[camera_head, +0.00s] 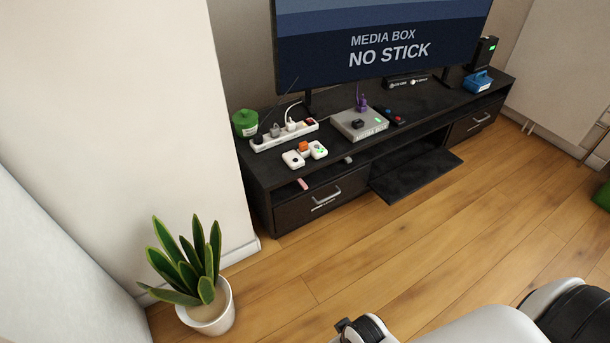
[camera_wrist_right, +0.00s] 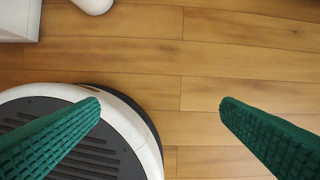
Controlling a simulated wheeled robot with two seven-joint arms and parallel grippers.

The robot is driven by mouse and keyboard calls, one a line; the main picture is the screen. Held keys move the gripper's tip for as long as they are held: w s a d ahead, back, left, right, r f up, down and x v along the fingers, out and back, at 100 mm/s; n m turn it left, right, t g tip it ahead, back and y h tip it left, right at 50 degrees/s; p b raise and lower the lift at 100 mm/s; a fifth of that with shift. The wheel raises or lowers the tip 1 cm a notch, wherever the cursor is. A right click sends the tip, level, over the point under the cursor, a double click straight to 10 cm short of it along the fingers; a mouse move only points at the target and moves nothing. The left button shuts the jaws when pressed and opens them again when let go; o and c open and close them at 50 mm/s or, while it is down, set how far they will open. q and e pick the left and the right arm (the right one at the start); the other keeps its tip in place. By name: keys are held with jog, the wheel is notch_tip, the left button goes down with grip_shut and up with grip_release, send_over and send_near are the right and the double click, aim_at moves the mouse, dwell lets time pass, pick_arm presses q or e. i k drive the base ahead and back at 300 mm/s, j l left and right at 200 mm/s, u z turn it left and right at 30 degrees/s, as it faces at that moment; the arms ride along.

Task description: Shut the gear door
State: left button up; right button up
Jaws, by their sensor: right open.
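The gear door is a dark drop-down flap (camera_head: 416,174) in the middle of the low black media stand (camera_head: 258,172). It is open, hanging out flat and low in front of the stand, with the dark compartment showing above and behind it. My right gripper (camera_wrist_right: 160,110) shows in the right wrist view, its two green ribbed fingers wide apart with nothing between them. It is over the wooden floor, with my own base below, and the door is not in that view. My left gripper is not in view.
Drawers with metal handles (camera_head: 326,200) flank the door. A power strip (camera_head: 284,135), a grey media box (camera_head: 360,124) and a blue container (camera_head: 478,82) stand on top, below the TV (camera_head: 380,38). A potted plant (camera_head: 208,310) stands at left. The wooden floor before the stand is clear.

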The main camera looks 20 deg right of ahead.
aim_at(395, 186)
jog(key=l+z, duration=0.25)
jog(key=l, duration=0.5)
jog(key=l+z, duration=0.25)
jog(key=l, duration=0.45)
jog(key=i+l+z, duration=0.25)
jog(key=l, duration=0.5)
jog(key=k, duration=0.1)
